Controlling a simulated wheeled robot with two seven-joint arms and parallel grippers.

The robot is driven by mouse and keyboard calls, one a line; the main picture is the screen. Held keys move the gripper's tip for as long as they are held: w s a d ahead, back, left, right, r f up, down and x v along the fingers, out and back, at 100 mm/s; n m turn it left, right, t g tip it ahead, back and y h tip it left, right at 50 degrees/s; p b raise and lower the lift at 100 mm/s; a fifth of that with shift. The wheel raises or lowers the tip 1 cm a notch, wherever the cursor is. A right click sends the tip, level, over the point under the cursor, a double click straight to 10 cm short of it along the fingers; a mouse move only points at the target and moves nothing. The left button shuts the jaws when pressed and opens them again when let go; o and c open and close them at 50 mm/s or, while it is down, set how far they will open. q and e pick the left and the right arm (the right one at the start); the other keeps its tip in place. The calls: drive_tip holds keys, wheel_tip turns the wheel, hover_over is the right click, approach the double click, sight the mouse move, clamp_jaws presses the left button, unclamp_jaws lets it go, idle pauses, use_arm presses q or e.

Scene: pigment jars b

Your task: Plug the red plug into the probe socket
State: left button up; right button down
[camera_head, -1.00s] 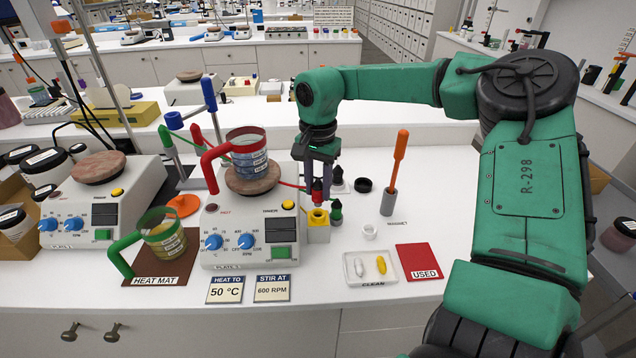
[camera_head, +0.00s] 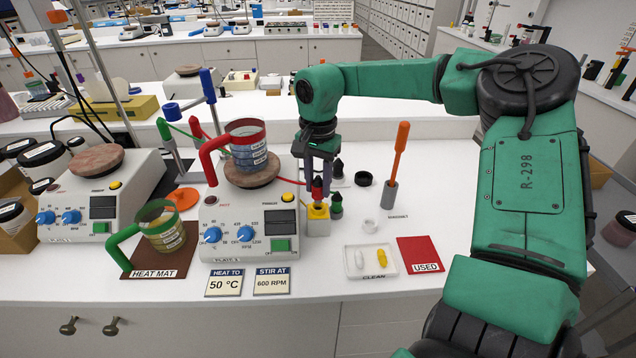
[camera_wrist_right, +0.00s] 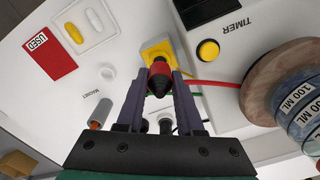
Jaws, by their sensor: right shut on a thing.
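The red plug (camera_head: 317,188) is upright between the fingers of my right gripper (camera_head: 318,173), which is shut on it. The probe socket (camera_head: 318,226) is a small pale block with a yellow top, right of the front hotplate. The plug's lower end is at the yellow top; I cannot tell how deep it sits. In the right wrist view the red plug (camera_wrist_right: 160,72) overlaps the yellow socket (camera_wrist_right: 155,47). A red cable (camera_wrist_right: 215,84) runs from the plug toward the hotplate. A green plug (camera_head: 336,204) stands just right of the socket. My left gripper is out of view.
The hotplate (camera_head: 222,252) carries a red-handled beaker (camera_head: 246,134) close left of the socket. A clean tray (camera_head: 390,270) and red mat (camera_head: 424,254) lie in front.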

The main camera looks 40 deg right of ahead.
sight(318, 180)
drive_tip(key=shift+f, duration=0.15)
idle(0.8)
drive_tip(key=shift+f+b, duration=0.3)
drive_tip(key=shift+b, duration=0.15)
drive_tip(key=shift+f+b, duration=0.55)
drive_tip(key=shift+f, duration=0.2)
drive_tip(key=shift+c, duration=2.3)
unclamp_jaws()
drive_tip(key=shift+r, duration=0.1)
drive_tip(key=shift+w+r, duration=0.1)
drive_tip(key=shift+r, duration=0.25)
wheel_tip(318, 180, up, 14)
drive_tip(key=shift+f+b, duration=0.15)
drive_tip(key=shift+b, duration=0.25)
